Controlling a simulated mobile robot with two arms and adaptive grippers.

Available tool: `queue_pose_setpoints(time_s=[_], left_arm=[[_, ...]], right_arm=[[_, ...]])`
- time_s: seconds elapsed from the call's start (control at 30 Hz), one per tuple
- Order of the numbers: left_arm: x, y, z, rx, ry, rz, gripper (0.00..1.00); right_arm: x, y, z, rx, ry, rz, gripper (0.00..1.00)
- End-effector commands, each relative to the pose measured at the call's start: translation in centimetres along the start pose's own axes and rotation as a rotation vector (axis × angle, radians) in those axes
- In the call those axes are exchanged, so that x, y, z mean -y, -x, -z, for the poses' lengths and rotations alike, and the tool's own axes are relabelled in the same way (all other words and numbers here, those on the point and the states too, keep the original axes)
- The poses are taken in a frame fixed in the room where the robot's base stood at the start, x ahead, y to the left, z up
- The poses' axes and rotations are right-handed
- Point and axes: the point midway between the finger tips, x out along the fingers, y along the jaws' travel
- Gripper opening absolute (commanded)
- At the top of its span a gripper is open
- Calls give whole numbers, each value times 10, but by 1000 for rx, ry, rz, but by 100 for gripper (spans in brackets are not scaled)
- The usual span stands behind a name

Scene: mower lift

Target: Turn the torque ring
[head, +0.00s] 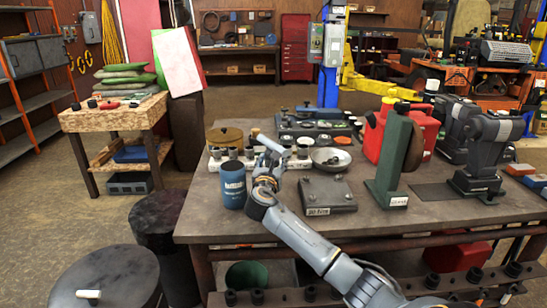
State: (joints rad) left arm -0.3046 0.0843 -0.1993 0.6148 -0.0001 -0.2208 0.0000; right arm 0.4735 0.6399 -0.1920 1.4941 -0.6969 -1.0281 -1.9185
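I cannot pick out a torque ring for certain. A grey block with a small white label (327,194) lies near the front of the workbench (236,226), with small knobs on top. My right gripper (268,152) is over the bench, between a blue can (232,186) and the grey block, in front of a pale strip with dark knobs (222,161). A pale light-coloured piece shows at its tip. I cannot tell whether this is a finger or a held thing, nor whether the fingers are open. My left gripper is not in view.
A round metal dish (331,165), a green post on a labelled base (384,186) and a red jerrycan (431,129) stand on the bench. Dark drums (118,277) stand at left. Bare bench top lies in front of the grey block.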

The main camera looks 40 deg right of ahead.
Motion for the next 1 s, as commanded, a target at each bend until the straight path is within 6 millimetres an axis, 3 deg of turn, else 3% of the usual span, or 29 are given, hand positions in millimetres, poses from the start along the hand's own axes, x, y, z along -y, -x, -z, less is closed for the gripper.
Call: queue_pose_setpoints(time_s=[0.23,0.6,0.83,1.0], left_arm=[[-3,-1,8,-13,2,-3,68],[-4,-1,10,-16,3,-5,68],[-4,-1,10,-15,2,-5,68],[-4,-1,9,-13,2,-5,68]], right_arm=[[0,-26,0,0,-1,0,54],[0,-30,0,0,-1,-1,54],[0,-30,0,0,0,-1,7],[0,-30,0,-1,0,-1,1]])
